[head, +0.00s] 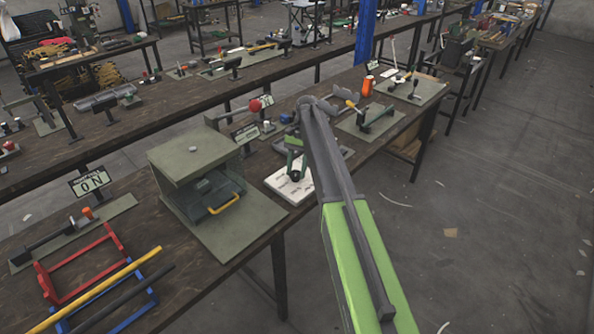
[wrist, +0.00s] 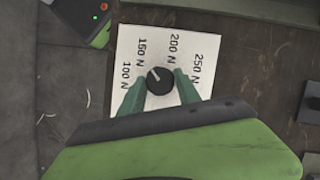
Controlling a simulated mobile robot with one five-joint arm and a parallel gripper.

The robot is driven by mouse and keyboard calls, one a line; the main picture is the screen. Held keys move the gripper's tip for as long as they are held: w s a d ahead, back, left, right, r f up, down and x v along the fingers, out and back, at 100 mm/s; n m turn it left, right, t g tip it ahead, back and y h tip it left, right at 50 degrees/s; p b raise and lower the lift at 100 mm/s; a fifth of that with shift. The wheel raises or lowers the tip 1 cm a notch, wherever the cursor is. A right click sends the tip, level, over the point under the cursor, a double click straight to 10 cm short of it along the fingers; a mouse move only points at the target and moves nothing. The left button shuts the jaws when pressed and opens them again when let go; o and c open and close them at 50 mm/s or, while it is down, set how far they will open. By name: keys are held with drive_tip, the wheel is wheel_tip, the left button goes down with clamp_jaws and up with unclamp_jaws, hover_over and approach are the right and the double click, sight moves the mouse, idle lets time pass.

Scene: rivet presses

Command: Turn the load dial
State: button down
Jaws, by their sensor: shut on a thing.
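The load dial (wrist: 160,83) is a round black knob with a white pointer line, on a white plate (wrist: 205,38) marked 100 N, 150 N, 200 N and 250 N. The pointer aims up and left in the wrist view, roughly toward the 150 N mark. My gripper (wrist: 160,80) has its green fingers on either side of the knob, shut on it. In the head view the plate (head: 280,187) lies on the bench, and my gripper (head: 295,166) is over it, hiding most of the knob.
A grey-green press (head: 190,155) with a yellow handle stands left of the plate. A lever fixture (head: 375,122) is further right along the bench. Open floor lies right.

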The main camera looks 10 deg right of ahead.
drive_tip(key=shift+n+h, duration=0.3)
drive_tip(key=shift+n, duration=0.4)
drive_tip(key=c, duration=0.9)
unclamp_jaws()
